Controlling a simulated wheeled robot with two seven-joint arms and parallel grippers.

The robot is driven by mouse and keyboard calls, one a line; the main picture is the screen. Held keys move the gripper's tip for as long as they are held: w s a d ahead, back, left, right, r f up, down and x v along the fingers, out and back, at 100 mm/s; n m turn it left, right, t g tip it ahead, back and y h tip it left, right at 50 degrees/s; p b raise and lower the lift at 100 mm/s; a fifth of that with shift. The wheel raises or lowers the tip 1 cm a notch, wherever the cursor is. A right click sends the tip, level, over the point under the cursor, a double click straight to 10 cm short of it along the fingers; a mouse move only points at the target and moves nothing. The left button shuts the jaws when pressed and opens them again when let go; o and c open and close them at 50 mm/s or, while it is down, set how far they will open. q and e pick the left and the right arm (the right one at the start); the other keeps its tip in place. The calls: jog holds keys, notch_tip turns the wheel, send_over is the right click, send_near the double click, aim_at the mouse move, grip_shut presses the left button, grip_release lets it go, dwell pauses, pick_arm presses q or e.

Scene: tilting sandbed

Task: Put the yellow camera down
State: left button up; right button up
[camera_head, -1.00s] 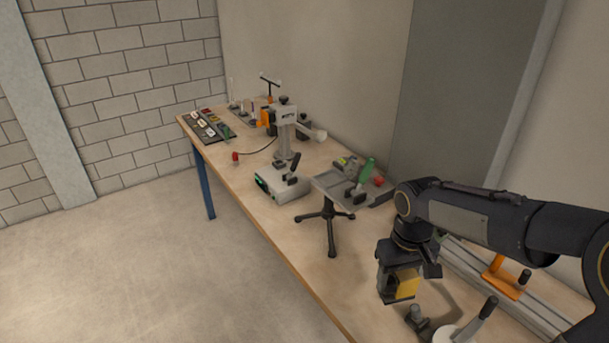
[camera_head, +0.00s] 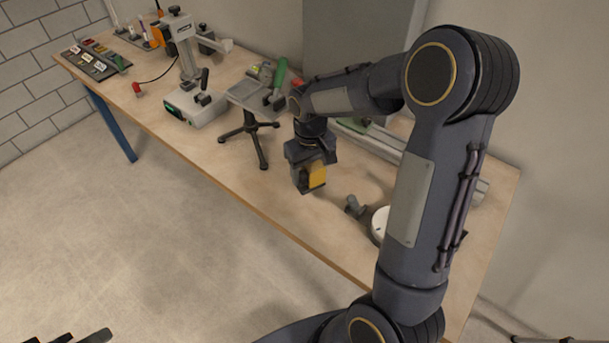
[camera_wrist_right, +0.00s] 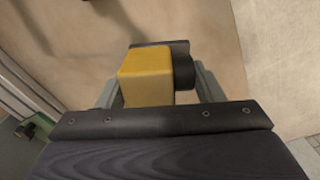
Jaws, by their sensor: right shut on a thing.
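The yellow camera (camera_head: 317,176) hangs under my right gripper (camera_head: 311,163), over the front part of the workbench (camera_head: 345,230). In the right wrist view the camera (camera_wrist_right: 146,78) shows a yellow body with a dark part on its right side. The right gripper's fingers (camera_wrist_right: 158,92) stand on both sides of it and are shut on it. Whether its underside touches the bench I cannot tell. Dark parts at the bottom left of the head view look like my left gripper (camera_head: 80,338); its jaws are mostly cut off.
A small grey clamp-like piece (camera_head: 355,206) and a white round base (camera_head: 380,224) stand right of the camera. A black-footed stand with a grey tray (camera_head: 250,98) is to its left. Further left are a white box (camera_head: 196,107) and a grey column (camera_head: 187,62). Bare wood lies around the camera.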

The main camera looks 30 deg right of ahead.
aim_at(306, 179)
jog(key=shift+w+a+f, duration=0.15)
jog(key=shift+w+f, duration=0.55)
jog(key=shift+f, duration=0.1)
jog(key=shift+w+f, duration=0.1)
jog(key=shift+f, duration=1.5)
jog(key=shift+f, duration=0.15)
jog(key=o, duration=1.3)
jog(key=shift+c, duration=0.2)
